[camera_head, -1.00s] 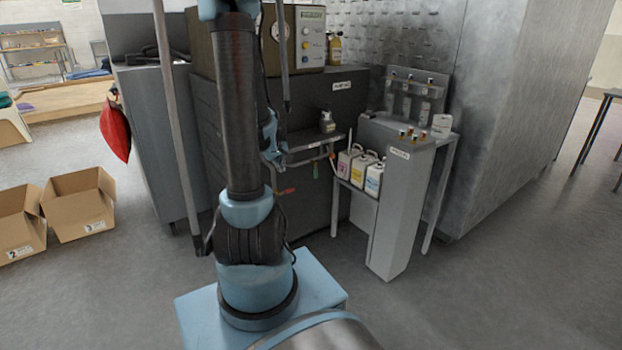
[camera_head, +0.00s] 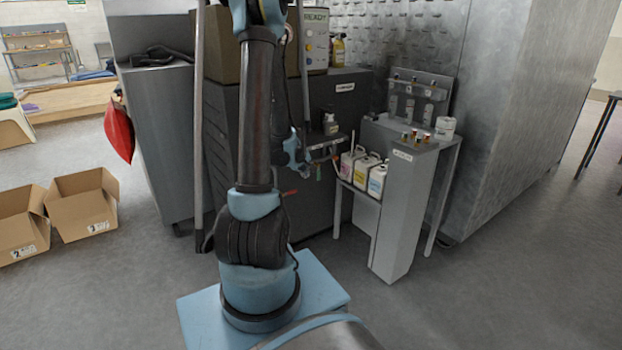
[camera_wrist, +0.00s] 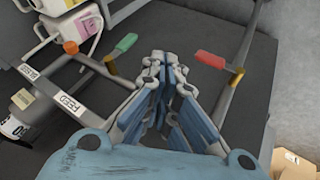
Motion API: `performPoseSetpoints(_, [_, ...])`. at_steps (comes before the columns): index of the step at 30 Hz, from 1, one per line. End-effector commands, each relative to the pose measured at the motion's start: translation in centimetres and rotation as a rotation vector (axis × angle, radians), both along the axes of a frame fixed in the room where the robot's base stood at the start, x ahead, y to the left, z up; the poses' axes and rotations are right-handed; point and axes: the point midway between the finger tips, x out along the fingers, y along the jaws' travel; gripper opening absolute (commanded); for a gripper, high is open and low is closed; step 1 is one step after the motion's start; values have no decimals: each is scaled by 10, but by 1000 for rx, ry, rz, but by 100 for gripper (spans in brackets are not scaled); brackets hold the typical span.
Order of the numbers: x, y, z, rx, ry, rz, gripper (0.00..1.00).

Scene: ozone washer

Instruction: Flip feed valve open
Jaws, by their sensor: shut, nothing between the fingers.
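In the wrist view my gripper (camera_wrist: 165,62) is shut and empty, its fingertips in the gap between two valve handles. A red lever handle (camera_wrist: 210,59) with a brass body (camera_wrist: 237,74) is on a grey pipe to the right. A green lever handle (camera_wrist: 126,42) with a brass end (camera_wrist: 110,65) is to the left. Neither handle appears gripped. A FEED label (camera_wrist: 70,104) is on the bracket at left; I cannot tell which handle it names.
White jugs (camera_head: 362,172) stand on a low shelf right of the valves. A grey pedestal (camera_head: 398,225) is at right. Open cardboard boxes (camera_head: 82,208) lie on the floor at left.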

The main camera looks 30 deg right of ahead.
Motion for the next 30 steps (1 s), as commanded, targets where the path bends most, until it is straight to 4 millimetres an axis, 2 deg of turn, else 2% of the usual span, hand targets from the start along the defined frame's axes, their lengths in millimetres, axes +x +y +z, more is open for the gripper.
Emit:
performPoseSetpoints(8, [9, -9, -15, 0, 0, 0, 0])
performPoseSetpoints(30, [41, -44, -78, 0, 0, 0, 0])
